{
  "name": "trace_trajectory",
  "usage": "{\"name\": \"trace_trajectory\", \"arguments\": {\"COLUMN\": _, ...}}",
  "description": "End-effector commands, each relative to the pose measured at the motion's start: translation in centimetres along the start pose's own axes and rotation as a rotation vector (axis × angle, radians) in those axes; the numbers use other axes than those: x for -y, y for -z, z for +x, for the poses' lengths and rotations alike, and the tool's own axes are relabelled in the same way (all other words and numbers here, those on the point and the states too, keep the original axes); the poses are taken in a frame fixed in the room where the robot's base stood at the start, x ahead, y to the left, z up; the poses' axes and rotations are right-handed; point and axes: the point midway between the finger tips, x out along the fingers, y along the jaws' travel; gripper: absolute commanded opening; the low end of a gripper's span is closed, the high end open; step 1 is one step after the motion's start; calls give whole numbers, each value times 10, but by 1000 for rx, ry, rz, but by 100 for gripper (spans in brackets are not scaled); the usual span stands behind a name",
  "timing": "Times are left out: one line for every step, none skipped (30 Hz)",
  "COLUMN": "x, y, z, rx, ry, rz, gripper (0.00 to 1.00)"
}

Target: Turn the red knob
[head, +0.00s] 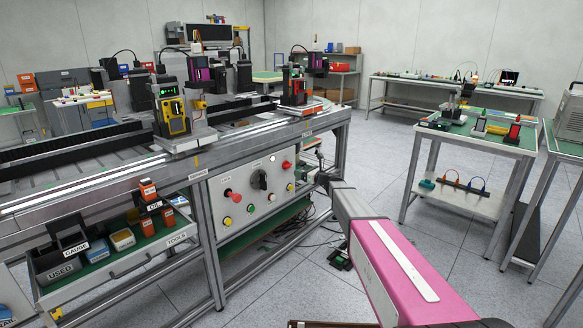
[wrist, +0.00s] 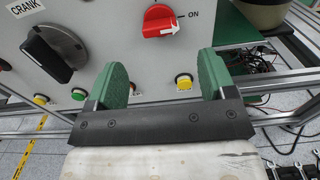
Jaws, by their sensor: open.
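The red knob (wrist: 158,22) is on the upright grey panel, at the top centre of the wrist view. Its white arrow points right towards the word ON. In the head view the red knob (head: 287,165) is near the panel's right end. My gripper (wrist: 162,80) is open, with its two green pads apart and nothing between them. In the wrist view the pads appear below the knob, one to each side, and do not touch it. In the head view my gripper is beside the panel's right end, its fingers hard to make out.
A black crank knob (wrist: 55,52) is left of the red knob. Below are a green button (wrist: 78,94) and yellow buttons, one (wrist: 183,82) seen between the pads. A red-topped lever (head: 232,195) is farther left on the panel (head: 215,185). A metal frame post stands right of the panel.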

Motion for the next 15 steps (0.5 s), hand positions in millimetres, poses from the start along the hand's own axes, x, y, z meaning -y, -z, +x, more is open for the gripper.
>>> {"name": "trace_trajectory", "arguments": {"x": 1, "y": 0, "z": 9, "rx": 0, "ry": -2, "rz": -1, "gripper": 77}}
{"name": "trace_trajectory", "arguments": {"x": 1, "y": 0, "z": 14, "rx": 0, "ry": -2, "rz": -1, "gripper": 77}}
{"name": "trace_trajectory", "arguments": {"x": 1, "y": 0, "z": 21, "rx": 0, "ry": -3, "rz": -1, "gripper": 77}}
{"name": "trace_trajectory", "arguments": {"x": 1, "y": 0, "z": 26, "rx": 0, "ry": -3, "rz": -2, "gripper": 77}}
{"name": "trace_trajectory", "arguments": {"x": 1, "y": 0, "z": 31, "rx": 0, "ry": -3, "rz": -2, "gripper": 77}}
{"name": "trace_trajectory", "arguments": {"x": 1, "y": 0, "z": 38, "rx": 0, "ry": -3, "rz": -2, "gripper": 77}}
{"name": "trace_trajectory", "arguments": {"x": 2, "y": 0, "z": 44, "rx": 0, "ry": -2, "rz": -2, "gripper": 77}}
{"name": "trace_trajectory", "arguments": {"x": 2, "y": 0, "z": 50, "rx": 0, "ry": -2, "rz": -3, "gripper": 77}}
{"name": "trace_trajectory", "arguments": {"x": 1, "y": 0, "z": 57, "rx": 0, "ry": -3, "rz": -3, "gripper": 77}}
{"name": "trace_trajectory", "arguments": {"x": 1, "y": 0, "z": 62, "rx": 0, "ry": -3, "rz": -3, "gripper": 77}}
{"name": "trace_trajectory", "arguments": {"x": 1, "y": 0, "z": 67, "rx": 0, "ry": -3, "rz": -3, "gripper": 77}}
{"name": "trace_trajectory", "arguments": {"x": 1, "y": 0, "z": 73, "rx": 0, "ry": -3, "rz": -3, "gripper": 77}}
{"name": "trace_trajectory", "arguments": {"x": 1, "y": 0, "z": 77, "rx": 0, "ry": -2, "rz": -3, "gripper": 77}}
{"name": "trace_trajectory", "arguments": {"x": 1, "y": 0, "z": 80, "rx": 0, "ry": -2, "rz": -3, "gripper": 77}}
{"name": "trace_trajectory", "arguments": {"x": 1, "y": 0, "z": 84, "rx": 0, "ry": -1, "rz": -3, "gripper": 77}}
